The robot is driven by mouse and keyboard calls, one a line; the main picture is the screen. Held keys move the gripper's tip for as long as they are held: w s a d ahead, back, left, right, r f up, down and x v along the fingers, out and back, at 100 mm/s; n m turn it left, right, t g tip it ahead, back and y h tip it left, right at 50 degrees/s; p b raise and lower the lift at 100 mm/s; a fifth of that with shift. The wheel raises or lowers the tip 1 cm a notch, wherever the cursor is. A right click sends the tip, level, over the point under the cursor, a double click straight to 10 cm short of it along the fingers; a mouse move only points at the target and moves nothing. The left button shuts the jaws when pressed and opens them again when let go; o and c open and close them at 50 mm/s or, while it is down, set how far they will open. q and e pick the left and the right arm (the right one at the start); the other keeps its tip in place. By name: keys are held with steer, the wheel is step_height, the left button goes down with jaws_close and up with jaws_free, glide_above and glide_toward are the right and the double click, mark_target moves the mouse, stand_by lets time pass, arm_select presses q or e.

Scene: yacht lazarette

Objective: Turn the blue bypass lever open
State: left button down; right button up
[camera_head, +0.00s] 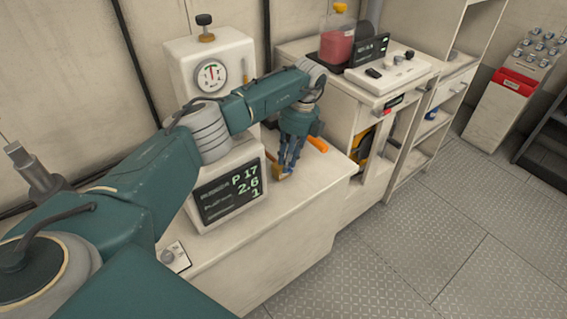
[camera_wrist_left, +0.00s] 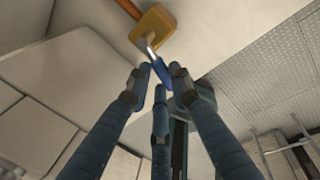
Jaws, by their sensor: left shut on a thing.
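The blue bypass lever (camera_wrist_left: 162,72) shows in the left wrist view as a short blue grip on a metal stem. The stem comes from a brass valve body (camera_wrist_left: 152,25). In the head view, the brass valve (camera_head: 277,172) sits low beside the front unit, and the lever is hidden by my fingers. My left gripper (camera_head: 287,166) reaches down over it. In the left wrist view, the gripper's fingers (camera_wrist_left: 159,80) close around the lever's end, shut on it. My right gripper is not in view.
An orange handle (camera_head: 318,144) lies just right of the gripper on the counter (camera_head: 275,230). A display (camera_head: 228,192) reading P 17, 2.6 and 1 stands to the left. A pressure gauge (camera_head: 211,74) is behind the arm. Open floor (camera_head: 390,265) lies right of the counter.

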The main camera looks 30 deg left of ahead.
arm_select(q)
steer(key=shift+w+d+n+h+b, duration=0.15)
steer(key=shift+w+n+b, duration=0.15)
steer(key=shift+n, duration=0.45)
steer(key=shift+w+d+n+h+b, duration=0.15)
steer(key=shift+w+n+b, duration=0.15)
steer(key=shift+n, duration=0.45)
steer(key=shift+r, duration=0.1)
steer(key=c, duration=1.8)
jaws_free()
steer(key=r, duration=0.4)
steer(key=w+r, duration=0.1)
steer(key=r, duration=0.2)
steer(key=w+r, duration=0.1)
steer(key=r, duration=0.3)
steer(key=shift+w+d+r, duration=0.1)
steer(key=shift+d+r, duration=0.25)
steer(key=shift+d, duration=0.05)
